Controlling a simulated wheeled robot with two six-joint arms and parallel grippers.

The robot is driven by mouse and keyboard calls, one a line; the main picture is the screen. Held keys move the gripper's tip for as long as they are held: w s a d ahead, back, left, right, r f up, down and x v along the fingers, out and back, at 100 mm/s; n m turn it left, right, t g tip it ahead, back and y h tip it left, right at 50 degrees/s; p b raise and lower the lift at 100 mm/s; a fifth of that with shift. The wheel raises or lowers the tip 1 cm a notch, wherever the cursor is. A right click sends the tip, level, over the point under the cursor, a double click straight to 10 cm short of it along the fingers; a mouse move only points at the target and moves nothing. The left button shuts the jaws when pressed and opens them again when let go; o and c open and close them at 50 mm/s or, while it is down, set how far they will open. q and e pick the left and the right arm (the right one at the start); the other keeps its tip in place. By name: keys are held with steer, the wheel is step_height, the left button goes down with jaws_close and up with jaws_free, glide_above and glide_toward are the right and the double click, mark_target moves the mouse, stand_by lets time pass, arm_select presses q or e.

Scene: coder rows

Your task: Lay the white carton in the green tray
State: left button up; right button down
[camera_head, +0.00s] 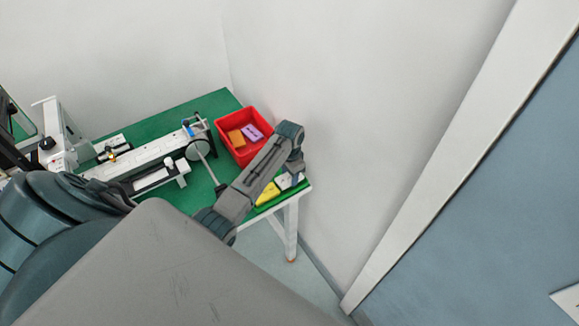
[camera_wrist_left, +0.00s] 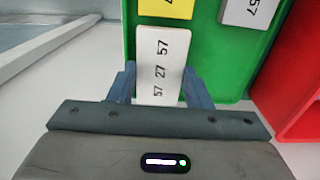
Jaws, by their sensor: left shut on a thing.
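The white carton (camera_wrist_left: 160,50), printed with dark numbers, is between the two fingers of my left gripper (camera_wrist_left: 160,76), which is shut on it. In the left wrist view the carton overlaps the near end of the green tray (camera_wrist_left: 215,62); I cannot tell whether it touches the tray floor. In the head view my left gripper (camera_head: 293,168) is at the table's right corner, over the tray, and the arm hides much of that area. My right gripper is not in view.
A yellow block (camera_wrist_left: 179,8) and a grey-white block (camera_wrist_left: 250,11) lie in the tray's far part. A red bin (camera_wrist_left: 290,100) stands right beside the tray; in the head view it holds an orange block (camera_head: 236,138) and a purple block (camera_head: 252,132). A white machine (camera_head: 150,165) is left.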

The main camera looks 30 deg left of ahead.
arm_select(q)
steer(key=shift+f, duration=0.4)
steer(key=o, duration=0.8)
